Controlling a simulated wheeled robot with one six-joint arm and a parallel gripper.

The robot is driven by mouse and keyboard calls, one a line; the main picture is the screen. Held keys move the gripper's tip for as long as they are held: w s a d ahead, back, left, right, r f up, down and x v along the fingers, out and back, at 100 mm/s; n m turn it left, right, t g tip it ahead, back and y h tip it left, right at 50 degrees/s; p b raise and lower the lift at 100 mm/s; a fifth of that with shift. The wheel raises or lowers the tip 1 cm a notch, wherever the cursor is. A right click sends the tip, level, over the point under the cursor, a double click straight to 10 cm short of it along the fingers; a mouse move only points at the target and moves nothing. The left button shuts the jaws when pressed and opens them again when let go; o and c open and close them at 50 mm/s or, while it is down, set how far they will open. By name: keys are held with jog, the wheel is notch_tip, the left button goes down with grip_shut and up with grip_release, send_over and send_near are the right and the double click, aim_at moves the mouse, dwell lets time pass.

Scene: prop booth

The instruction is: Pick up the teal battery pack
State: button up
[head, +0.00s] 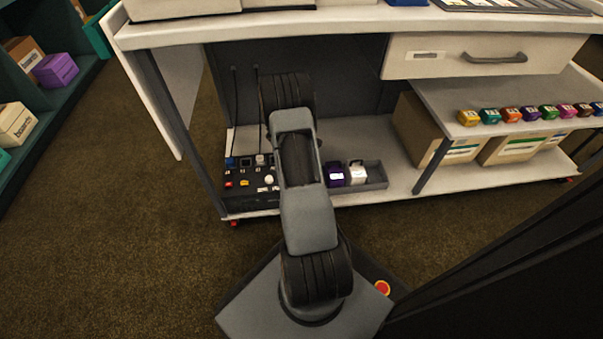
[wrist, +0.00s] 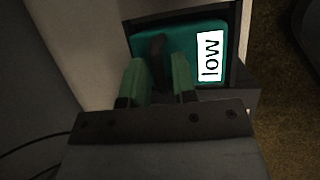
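The teal battery pack (wrist: 184,42) shows in the wrist view, with a white label reading "low". It sits inside a dark-walled holder (wrist: 241,75). A dark upright handle (wrist: 157,50) stands on the pack. My gripper (wrist: 160,75) has two green fingers, spread apart, one on each side of the handle's line. The fingertips overlap the pack's near part in the picture; I see no clear contact with the handle. In the head view my arm hides my gripper and the teal pack.
A dark control panel (head: 246,190) stands to the left. The tabletop (head: 330,22) and drawer (head: 480,57) overhang the shelf. Cardboard boxes (head: 510,150) are at right.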

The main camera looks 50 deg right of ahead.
grip_shut()
jog(key=shift+w+r, duration=0.1)
dwell(1.3)
